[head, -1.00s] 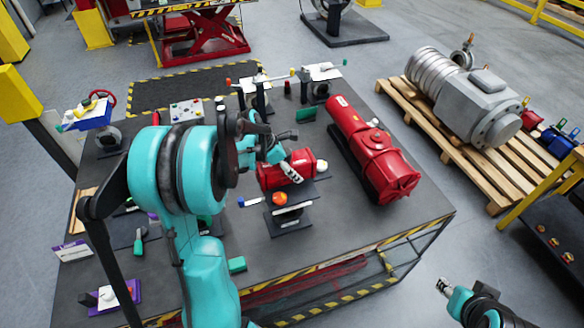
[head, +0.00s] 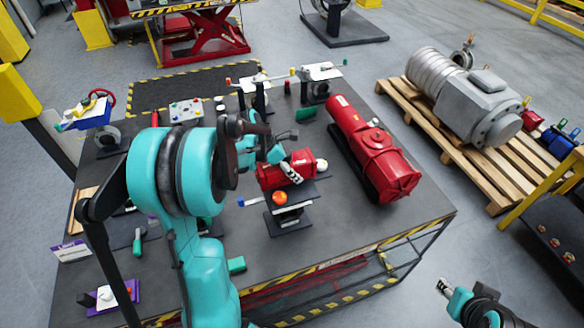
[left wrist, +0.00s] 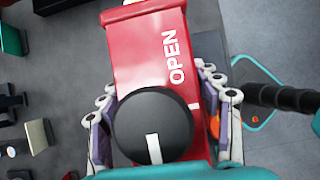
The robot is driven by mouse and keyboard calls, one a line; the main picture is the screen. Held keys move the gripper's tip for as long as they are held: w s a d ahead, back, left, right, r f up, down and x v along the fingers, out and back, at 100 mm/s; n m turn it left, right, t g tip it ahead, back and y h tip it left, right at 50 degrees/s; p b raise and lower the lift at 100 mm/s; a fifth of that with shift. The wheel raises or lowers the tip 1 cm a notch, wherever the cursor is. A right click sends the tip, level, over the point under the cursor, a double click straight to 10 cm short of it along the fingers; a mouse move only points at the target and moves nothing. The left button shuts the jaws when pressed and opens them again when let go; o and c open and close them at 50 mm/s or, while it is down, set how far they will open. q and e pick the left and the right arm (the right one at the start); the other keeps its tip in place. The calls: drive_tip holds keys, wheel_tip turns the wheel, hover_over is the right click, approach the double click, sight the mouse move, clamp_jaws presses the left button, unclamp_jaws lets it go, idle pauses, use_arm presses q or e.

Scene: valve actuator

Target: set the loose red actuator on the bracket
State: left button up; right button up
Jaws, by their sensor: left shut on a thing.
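The loose red actuator (head: 272,178) lies roughly level in the grip of my left gripper (head: 291,173), over the dark bracket stand (head: 291,225) on the table. In the left wrist view the actuator (left wrist: 140,60) shows the word OPEN and a black round knob with a white mark. The fingers of my left gripper (left wrist: 160,115) close on both its sides. An orange knob (head: 279,198) shows just in front of the actuator. Whether the actuator touches the bracket is hidden. My right gripper (head: 444,287) is off the table at lower right; its finger gap is too small to judge.
A big red cylinder unit (head: 378,160) stands close on the right of the table (head: 345,238). Valve stands (head: 318,90) line the far edge. The table's front right is clear.

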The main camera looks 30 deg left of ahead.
use_arm(q)
drive_tip(key=shift+f+b, duration=0.75)
drive_tip(key=shift+f, duration=0.1)
drive_tip(key=o, duration=1.9)
drive_tip(key=shift+o, duration=0.2)
drive_tip(key=v, duration=1.2)
drive_tip(key=shift+d+r, duration=0.1)
drive_tip(key=shift+d, duration=0.1)
